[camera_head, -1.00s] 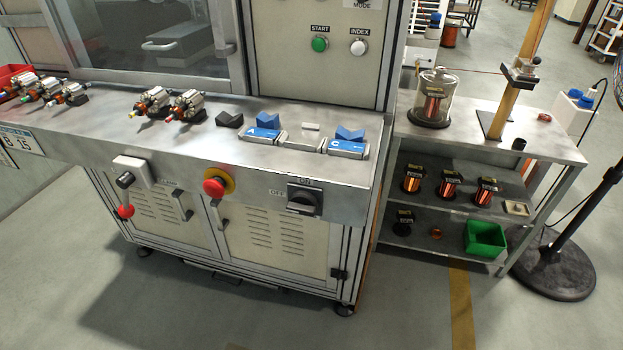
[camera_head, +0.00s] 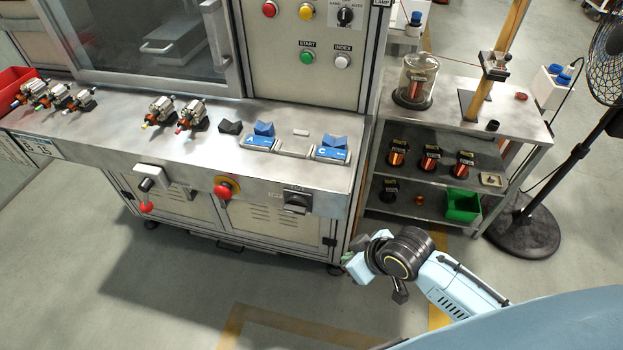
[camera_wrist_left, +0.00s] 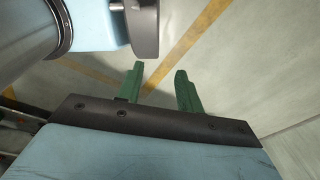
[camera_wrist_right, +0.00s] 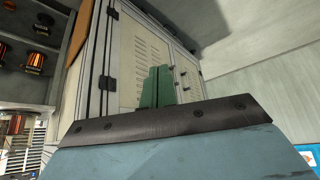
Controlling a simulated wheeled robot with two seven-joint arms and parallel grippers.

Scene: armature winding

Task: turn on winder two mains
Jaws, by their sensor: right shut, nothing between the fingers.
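A black rotary mains switch (camera_head: 298,201) sits on the front edge of the winder's steel bench (camera_head: 275,172), toward its right end. An OFF mark lies left of it; I cannot read the knob's exact setting. My right gripper (camera_head: 350,262) is in front of the cabinet, below and right of the switch and apart from it. In the right wrist view its green fingers (camera_wrist_right: 158,86) are together and empty, with the cabinet doors behind. My left gripper (camera_wrist_left: 158,88) shows only in its wrist view, fingers apart and empty above the floor.
A red emergency stop (camera_head: 224,189) and a red-knobbed lever (camera_head: 147,206) stick out left of the switch. A shelf cart (camera_head: 470,120) with wire spools stands right of the winder, beside a fan (camera_head: 530,238). The floor in front is clear.

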